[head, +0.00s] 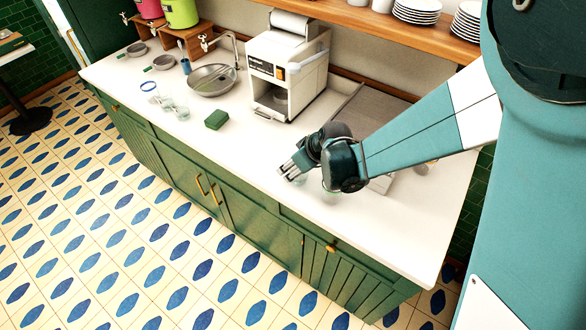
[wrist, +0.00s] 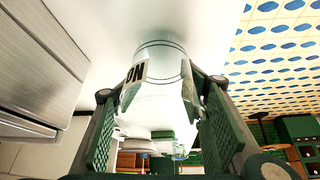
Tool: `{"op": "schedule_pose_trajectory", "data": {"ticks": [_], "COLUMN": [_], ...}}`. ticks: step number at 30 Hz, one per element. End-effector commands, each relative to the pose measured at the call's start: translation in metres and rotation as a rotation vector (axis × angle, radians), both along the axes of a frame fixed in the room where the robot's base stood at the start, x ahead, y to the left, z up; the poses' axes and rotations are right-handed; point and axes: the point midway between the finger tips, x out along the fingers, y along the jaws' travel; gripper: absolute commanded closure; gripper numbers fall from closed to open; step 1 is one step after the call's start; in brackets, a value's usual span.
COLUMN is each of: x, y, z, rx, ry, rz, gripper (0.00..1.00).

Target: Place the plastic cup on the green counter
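A clear plastic cup with a black-lettered label (wrist: 155,72) is in front of my gripper in the wrist view, against the white counter top. My gripper (wrist: 162,90) is open, with one finger on each side of the cup; the left finger looks slightly apart from it, and contact on the right is unclear. In the head view my gripper (head: 291,172) is low over the front part of the counter, its fingers pointing left. The cup is hard to make out there. The green counter (head: 165,150) has green cabinet fronts and a white top.
A white coffee machine (head: 290,70) stands behind my gripper. A shelf with plates (head: 417,12) is above. The front strip of the top left of my gripper is clear.

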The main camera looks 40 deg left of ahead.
Motion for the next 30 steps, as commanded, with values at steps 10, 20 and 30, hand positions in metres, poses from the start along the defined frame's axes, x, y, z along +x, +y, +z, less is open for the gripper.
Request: {"op": "schedule_pose_trajectory", "data": {"ticks": [10, 20, 30], "x": [0.0001, 0.0001, 0.0001], "y": [0.0001, 0.0001, 0.0001], "z": [-0.0033, -0.0065, -0.0063], "rx": [0.000, 0.000, 0.000], "ry": [0.000, 0.000, 0.000], "rz": [0.000, 0.000, 0.000], "gripper": [0.64, 0.46, 0.42]}}
